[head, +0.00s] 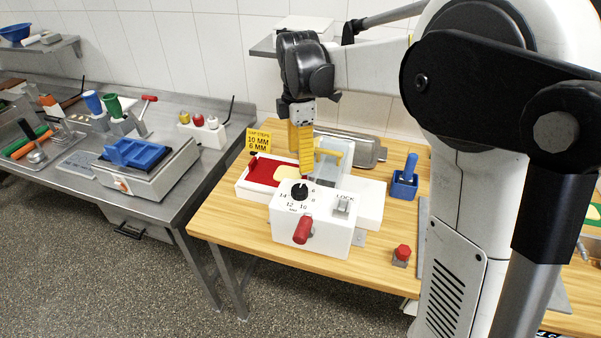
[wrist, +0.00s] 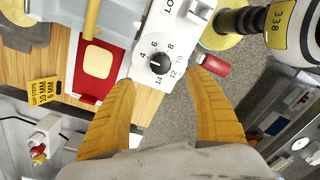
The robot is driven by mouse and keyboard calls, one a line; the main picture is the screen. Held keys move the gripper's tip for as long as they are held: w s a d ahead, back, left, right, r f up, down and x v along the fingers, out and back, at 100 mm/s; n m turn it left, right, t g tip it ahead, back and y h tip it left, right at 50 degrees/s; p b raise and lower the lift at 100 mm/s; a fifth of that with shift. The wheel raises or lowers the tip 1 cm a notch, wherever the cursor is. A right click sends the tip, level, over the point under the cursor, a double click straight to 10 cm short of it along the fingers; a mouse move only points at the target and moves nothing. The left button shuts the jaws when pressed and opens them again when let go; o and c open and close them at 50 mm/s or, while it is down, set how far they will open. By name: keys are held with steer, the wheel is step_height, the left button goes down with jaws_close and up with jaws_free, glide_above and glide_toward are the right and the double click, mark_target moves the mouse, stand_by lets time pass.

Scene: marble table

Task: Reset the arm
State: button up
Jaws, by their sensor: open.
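My gripper (head: 305,168) has yellow fingers and points down over the white machine (head: 330,222) on the wooden table. The wrist view shows my gripper (wrist: 163,84) with its fingers spread wide apart and nothing held between them. The machine's black dial (wrist: 158,62) shows just beyond the fingertips in that view, ringed by numbers. The red handle (head: 303,230) is on the machine's front; in the wrist view it lies close to the right fingertip. Contact with the machine cannot be told.
A red plate (head: 263,171) with a cream slab lies behind the machine, beside the yellow sign (head: 258,140). A blue holder (head: 404,187) and a red button (head: 402,252) stand to the right. A steel counter (head: 75,181) with tools is at left.

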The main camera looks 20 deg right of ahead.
steer(key=shift+r, duration=0.65)
steer(key=s+f+m+t+b, duration=0.3)
steer(key=s+m+t, duration=0.1)
steer(key=s+m, duration=0.5)
steer(key=s+f+m+t+b, duration=0.3)
steer(key=s+m, duration=0.5)
steer(key=s, duration=0.3)
steer(key=shift+s+a+f+m+t+b, duration=0.2)
steer(key=shift+s+f+m+t+b, duration=0.15)
steer(key=shift+f+m+t+b, duration=0.1)
